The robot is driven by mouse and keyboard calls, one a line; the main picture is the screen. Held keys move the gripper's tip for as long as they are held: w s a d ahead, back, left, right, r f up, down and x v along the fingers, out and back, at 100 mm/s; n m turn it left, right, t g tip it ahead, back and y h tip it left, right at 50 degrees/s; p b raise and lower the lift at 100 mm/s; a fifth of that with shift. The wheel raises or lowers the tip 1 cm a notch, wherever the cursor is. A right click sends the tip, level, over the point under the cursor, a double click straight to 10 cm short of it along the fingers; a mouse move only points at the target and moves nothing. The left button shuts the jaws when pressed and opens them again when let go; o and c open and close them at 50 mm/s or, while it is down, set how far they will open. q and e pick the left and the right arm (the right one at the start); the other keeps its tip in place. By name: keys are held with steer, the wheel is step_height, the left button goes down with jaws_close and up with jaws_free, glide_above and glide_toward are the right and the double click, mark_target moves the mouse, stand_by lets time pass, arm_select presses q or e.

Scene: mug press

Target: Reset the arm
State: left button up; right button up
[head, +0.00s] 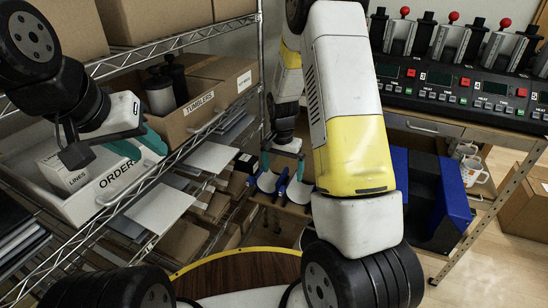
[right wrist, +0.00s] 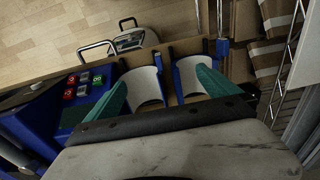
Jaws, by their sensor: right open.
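My left gripper (head: 148,153) is at the left of the head view, in front of the shelf rack, over the bin marked ORDERS (head: 120,176). Its two teal fingers look apart and nothing shows between them. My right gripper (head: 284,172) hangs in the middle of the head view, pointing down, with its fingers apart. In the right wrist view its teal fingers (right wrist: 163,72) are spread wide with nothing gripped. Two white curved pieces (right wrist: 143,88) with blue parts beside them appear beyond the fingers. I cannot tell how far below they are.
A wire shelf rack (head: 190,40) with cardboard boxes and a TUMBLERS box (head: 206,112) stands left. A bench with a row of mug presses (head: 465,95) is at right, with mugs (head: 472,170) below and blue-black equipment (head: 432,205) beside my right arm. Floor at far right is partly clear.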

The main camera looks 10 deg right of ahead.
steer(key=s+r+n+t+y, duration=0.1)
steer(key=s+r, duration=0.2)
steer(key=r, duration=0.3)
steer(key=s+a+r+n+t, duration=0.1)
steer(key=s+r, duration=0.1)
steer(key=r, duration=0.5)
steer(key=s+r+n+t+y, duration=0.1)
steer(key=s+r, duration=0.2)
steer(key=r, duration=0.3)
steer(key=s+r+n+t, duration=0.1)
steer(key=s+r+n, duration=0.1)
steer(key=s+r, duration=0.3)
steer(key=s+a+r+n+t, duration=0.1)
steer(key=s+r, duration=0.4)
steer(key=s, duration=0.6)
steer(key=shift+s+r+n+t+y, duration=0.15)
steer(key=shift+r+n+t+y, duration=0.2)
steer(key=shift+n, duration=0.35)
